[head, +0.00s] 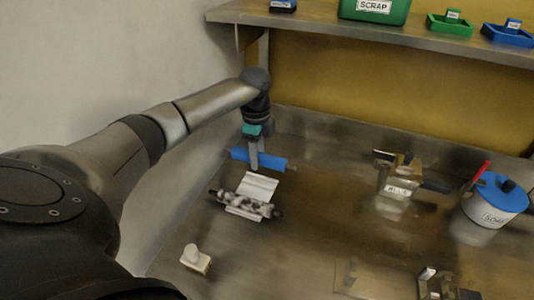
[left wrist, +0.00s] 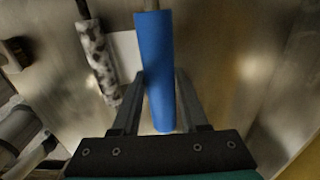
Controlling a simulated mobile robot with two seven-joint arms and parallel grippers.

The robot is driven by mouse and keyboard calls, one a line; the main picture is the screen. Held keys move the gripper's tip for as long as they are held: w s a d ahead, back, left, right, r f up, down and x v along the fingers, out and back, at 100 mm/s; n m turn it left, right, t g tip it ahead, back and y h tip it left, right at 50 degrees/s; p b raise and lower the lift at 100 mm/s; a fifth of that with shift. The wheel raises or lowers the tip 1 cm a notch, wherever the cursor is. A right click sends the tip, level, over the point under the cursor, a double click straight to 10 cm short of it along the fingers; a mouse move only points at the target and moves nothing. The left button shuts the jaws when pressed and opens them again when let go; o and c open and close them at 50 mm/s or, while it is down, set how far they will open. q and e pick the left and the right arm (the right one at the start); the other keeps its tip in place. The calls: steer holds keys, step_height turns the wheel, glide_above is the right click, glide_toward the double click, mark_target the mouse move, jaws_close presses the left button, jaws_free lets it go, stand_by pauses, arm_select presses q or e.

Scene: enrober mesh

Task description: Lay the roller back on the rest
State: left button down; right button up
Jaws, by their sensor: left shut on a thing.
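My left gripper (head: 254,164) points down at the back left of the bench, shut on a blue roller (head: 272,163). In the left wrist view the blue roller (left wrist: 154,70) lies between the two fingers (left wrist: 160,85), with a grey rod at its far end. A speckled black-and-white roller (head: 240,203) lies in front of it, across a white plate-like piece (head: 260,185) that looks like the rest. The speckled roller (left wrist: 97,55) and part of the white piece (left wrist: 126,52) also show left of the blue roller. My right gripper is not in view.
A white block with a knob (head: 195,259) stands at the front left. A metal fixture (head: 398,180) and a blue-lidded tub (head: 495,203) stand to the right. Another fixture (head: 432,285) is at the front right. A shelf (head: 400,38) with bins runs above. The middle bench is clear.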

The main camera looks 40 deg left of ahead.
mark_target(259, 182)
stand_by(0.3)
arm_select(q)
steer(key=shift+r+p, duration=0.1)
steer(key=shift+p, duration=0.2)
steer(key=shift+f+b, duration=1.8)
steer(key=shift+f, duration=1.45)
steer(key=shift+f, duration=0.15)
steer(key=shift+c, duration=1.7)
jaws_free()
